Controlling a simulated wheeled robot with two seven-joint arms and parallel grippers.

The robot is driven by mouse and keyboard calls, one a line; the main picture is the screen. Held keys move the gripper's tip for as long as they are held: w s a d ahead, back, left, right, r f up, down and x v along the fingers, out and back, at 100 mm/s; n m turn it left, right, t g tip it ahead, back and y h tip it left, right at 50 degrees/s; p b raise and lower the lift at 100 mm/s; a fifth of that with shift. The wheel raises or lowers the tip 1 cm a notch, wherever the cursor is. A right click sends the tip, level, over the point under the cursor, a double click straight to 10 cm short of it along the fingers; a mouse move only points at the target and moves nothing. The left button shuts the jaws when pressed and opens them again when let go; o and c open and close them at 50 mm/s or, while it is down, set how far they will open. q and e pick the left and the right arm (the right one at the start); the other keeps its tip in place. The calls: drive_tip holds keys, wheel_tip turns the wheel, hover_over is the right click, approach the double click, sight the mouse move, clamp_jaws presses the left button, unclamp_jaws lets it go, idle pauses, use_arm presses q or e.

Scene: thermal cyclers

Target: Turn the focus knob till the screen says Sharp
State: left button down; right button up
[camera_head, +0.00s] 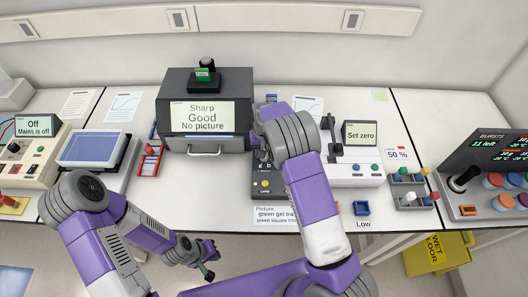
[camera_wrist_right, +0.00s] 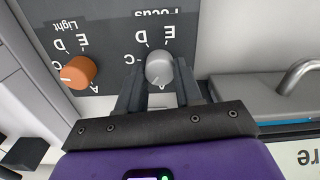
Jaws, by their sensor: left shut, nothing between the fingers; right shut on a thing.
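The screen (camera_head: 202,117) on the dark box at the back reads "Sharp", "Good" and "No picture". The grey focus knob (camera_wrist_right: 158,68) is in the right wrist view, below an upside-down "Focus" label and among letters. My right gripper (camera_wrist_right: 159,88) is shut on this knob, one finger on each side. In the head view my right arm hides the knob and most of that gripper. My left gripper (camera_head: 208,272) is shut and empty, low in front of the table, away from the knob.
An orange Light knob (camera_wrist_right: 78,72) sits beside the focus knob on the same dark panel. A metal handle (camera_wrist_right: 300,75) stands close to my right gripper. A picture card (camera_head: 275,215) lies at the table's front edge. A yellow wet-floor sign (camera_head: 437,254) stands below the table.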

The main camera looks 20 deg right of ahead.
drive_tip(key=shift+m, duration=1.1)
drive_tip(key=shift+r, duration=0.1)
drive_tip(key=o, duration=1)
drive_tip(key=shift+o, duration=0.2)
wheel_tip(320, 180, up, 8)
drive_tip(key=shift+f, duration=0.25)
